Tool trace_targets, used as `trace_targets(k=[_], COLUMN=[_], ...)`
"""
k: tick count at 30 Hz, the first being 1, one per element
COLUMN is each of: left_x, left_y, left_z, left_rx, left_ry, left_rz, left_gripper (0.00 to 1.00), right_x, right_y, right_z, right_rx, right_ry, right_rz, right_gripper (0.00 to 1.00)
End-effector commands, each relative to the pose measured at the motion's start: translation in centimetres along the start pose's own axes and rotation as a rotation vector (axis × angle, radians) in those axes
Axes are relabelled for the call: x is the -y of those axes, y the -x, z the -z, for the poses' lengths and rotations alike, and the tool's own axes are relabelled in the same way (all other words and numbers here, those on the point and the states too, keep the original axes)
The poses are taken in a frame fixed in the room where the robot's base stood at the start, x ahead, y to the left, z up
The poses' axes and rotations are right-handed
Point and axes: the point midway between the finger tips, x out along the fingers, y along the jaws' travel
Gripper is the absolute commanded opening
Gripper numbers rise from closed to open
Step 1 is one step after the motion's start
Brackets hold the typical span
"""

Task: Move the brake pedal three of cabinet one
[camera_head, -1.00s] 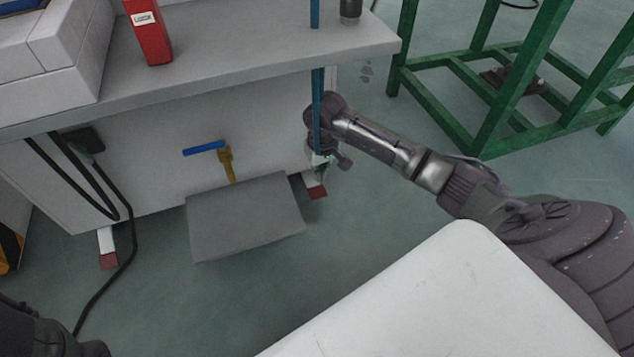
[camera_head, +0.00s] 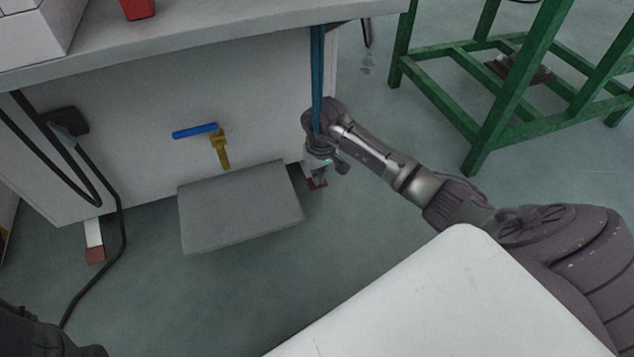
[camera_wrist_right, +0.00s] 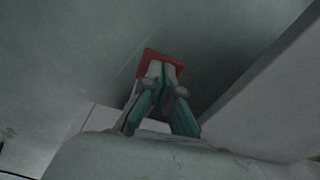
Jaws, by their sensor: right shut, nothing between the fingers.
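A grey flat pedal plate (camera_head: 240,208) sticks out low at the front of the white cabinet (camera_head: 130,140), close above the floor. I cannot tell whether it is pedal three. My right gripper (camera_head: 318,176) points down at the cabinet's right corner, to the right of the plate and apart from it. In the right wrist view its teal fingers (camera_wrist_right: 162,82) are together with nothing between them. A red-ended cabinet foot (camera_wrist_right: 172,58) shows behind the fingertips. My left gripper is not visible.
A yellow valve with a blue handle (camera_head: 195,130) sits above the plate. A blue vertical strip (camera_head: 318,75) hangs by my right wrist. Black cables (camera_head: 120,215) run down at left. A green frame (camera_head: 480,130) stands at right. The floor before the plate is clear.

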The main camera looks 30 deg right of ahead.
Motion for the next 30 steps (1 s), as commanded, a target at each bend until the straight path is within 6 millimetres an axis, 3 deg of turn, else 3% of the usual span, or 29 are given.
trace_targets(k=[5,16,30], left_x=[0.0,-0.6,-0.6], left_y=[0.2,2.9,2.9], left_z=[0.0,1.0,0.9], left_rx=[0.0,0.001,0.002], left_ry=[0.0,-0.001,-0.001], left_rz=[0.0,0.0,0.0], left_gripper=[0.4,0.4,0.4], right_x=[0.0,-0.1,0.0], right_y=[-0.2,-4.2,-4.4], right_z=[-0.1,-0.5,-0.5], right_rx=[0.001,0.002,0.002], right_ry=[0.0,-0.001,-0.001], right_rz=[-0.001,-0.002,0.0], right_gripper=[0.0,0.0,0.0])
